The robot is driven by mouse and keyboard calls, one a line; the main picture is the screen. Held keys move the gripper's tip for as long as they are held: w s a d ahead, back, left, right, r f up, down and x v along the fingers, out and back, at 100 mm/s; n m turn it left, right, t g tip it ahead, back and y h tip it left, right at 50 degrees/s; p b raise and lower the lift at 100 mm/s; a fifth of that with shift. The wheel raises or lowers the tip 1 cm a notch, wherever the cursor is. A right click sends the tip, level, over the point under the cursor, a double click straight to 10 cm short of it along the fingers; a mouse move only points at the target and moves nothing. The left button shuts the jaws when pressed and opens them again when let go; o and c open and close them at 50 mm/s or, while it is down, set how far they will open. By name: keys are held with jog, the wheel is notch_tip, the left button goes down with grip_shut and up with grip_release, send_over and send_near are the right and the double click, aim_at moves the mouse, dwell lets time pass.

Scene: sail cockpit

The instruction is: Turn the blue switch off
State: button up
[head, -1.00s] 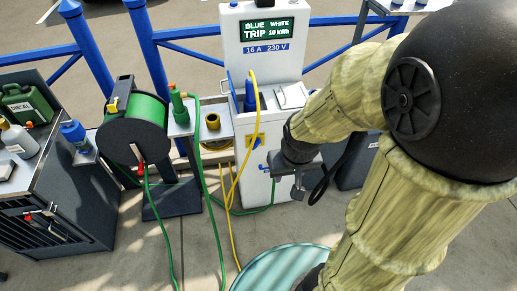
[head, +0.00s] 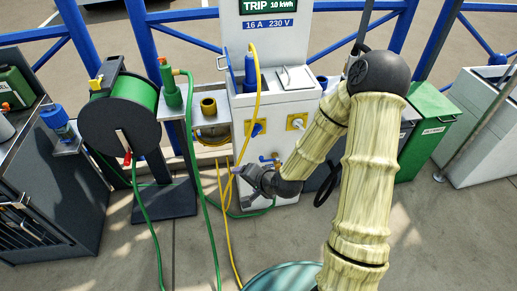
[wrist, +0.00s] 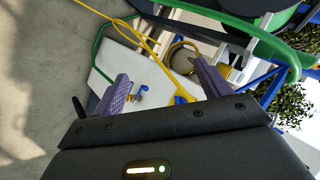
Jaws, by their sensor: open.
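The white power pedestal (head: 277,188) stands in the middle of the head view. A blue switch (head: 257,129) on a yellow plate is on its front, left of a pale switch (head: 297,122) on another yellow plate. A blue tap handle (head: 268,158) sits lower on the front. My gripper (head: 238,176) is in front of the pedestal's lower left part, below the blue switch and apart from it. In the wrist view my gripper (wrist: 160,70) is open and empty, with the pedestal face between its fingers. Small blue and yellow fittings show there; I cannot tell which is the switch.
A yellow cable (head: 226,225) and a green hose (head: 212,225) hang close to my gripper's left. A green hose reel (head: 124,126) stands at left. A blue plug (head: 251,75) is on the pedestal's upper part. A teal round surface (head: 285,279) is below.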

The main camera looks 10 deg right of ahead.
aim_at(256, 131)
jog(key=w+f+m+t+b, duration=0.5)
jog(key=f+m+t+b, duration=0.15)
jog(key=m+b, duration=0.2)
jog(key=w+d+m+t+h+b, duration=0.3)
jog(key=d+m+h+b, duration=0.1)
jog(key=d+m, duration=0.4)
jog(key=m+h, duration=0.1)
jog(key=m, duration=0.1)
jog(key=shift+m, duration=0.35)
jog(key=shift+d+f+t, duration=0.1)
jog(key=shift+f+t, duration=0.05)
jog(key=shift+t, duration=0.1)
jog(key=w+b, duration=0.3)
jog(key=w, duration=1.4)
jog(key=shift+w, duration=0.25)
jog(key=c, duration=1)
